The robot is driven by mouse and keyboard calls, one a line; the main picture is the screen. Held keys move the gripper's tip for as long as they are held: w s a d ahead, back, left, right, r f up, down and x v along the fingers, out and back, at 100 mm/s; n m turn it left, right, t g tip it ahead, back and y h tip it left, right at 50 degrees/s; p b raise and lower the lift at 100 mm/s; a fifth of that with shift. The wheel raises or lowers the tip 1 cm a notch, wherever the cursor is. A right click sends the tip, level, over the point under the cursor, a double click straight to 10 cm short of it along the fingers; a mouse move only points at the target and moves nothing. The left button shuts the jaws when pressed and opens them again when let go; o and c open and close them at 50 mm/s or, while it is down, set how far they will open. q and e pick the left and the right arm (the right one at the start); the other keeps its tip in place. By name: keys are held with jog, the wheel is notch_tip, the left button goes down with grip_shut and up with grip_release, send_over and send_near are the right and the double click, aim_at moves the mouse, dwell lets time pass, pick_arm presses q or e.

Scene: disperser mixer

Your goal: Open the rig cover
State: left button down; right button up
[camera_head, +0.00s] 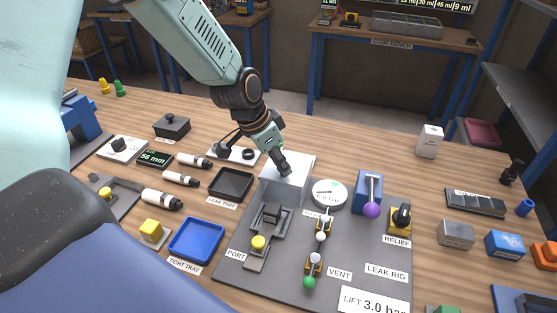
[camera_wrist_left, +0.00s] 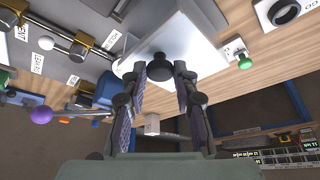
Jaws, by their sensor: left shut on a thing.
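The rig cover (camera_head: 302,166) is a pale, box-like cover at the back of the dark grey leak rig board (camera_head: 345,262). Its front side looks see-through. In the left wrist view the pale cover panel (camera_wrist_left: 185,35) fills the upper middle, with a dark round knob (camera_wrist_left: 160,66) on it. My left gripper (camera_head: 283,168) comes down from above onto the cover's top. In the wrist view its two fingers (camera_wrist_left: 161,75) stand on either side of the knob, shut on it. I cannot tell whether the cover has lifted. My right gripper is not in view.
Close to the cover's right are a round gauge (camera_head: 329,193) and a blue block with a purple-knobbed lever (camera_head: 367,190). A port fixture with a yellow knob (camera_head: 258,243) is in front. A black leak tray (camera_head: 231,183) and a blue tight tray (camera_head: 197,240) are left.

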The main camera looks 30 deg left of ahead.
pick_arm(q)
jog(key=shift+s+d+f, duration=0.1)
jog(key=shift+s+f, duration=0.05)
jog(key=shift+s, duration=0.1)
jog(key=c, duration=1.4)
grip_release()
jog(key=o, duration=0.4)
jog(key=shift+w+d, duration=0.2)
jog(key=shift+w, duration=0.05)
jog(key=shift+a, duration=0.1)
jog(key=shift+s+a+r, duration=0.1)
jog(key=shift+s+r, duration=0.05)
jog(key=shift+r, duration=0.1)
jog(key=shift+s+r, duration=0.1)
jog(key=shift+r, duration=0.75)
jog(key=shift+v, duration=5.05)
jog(key=shift+a+f, duration=0.1)
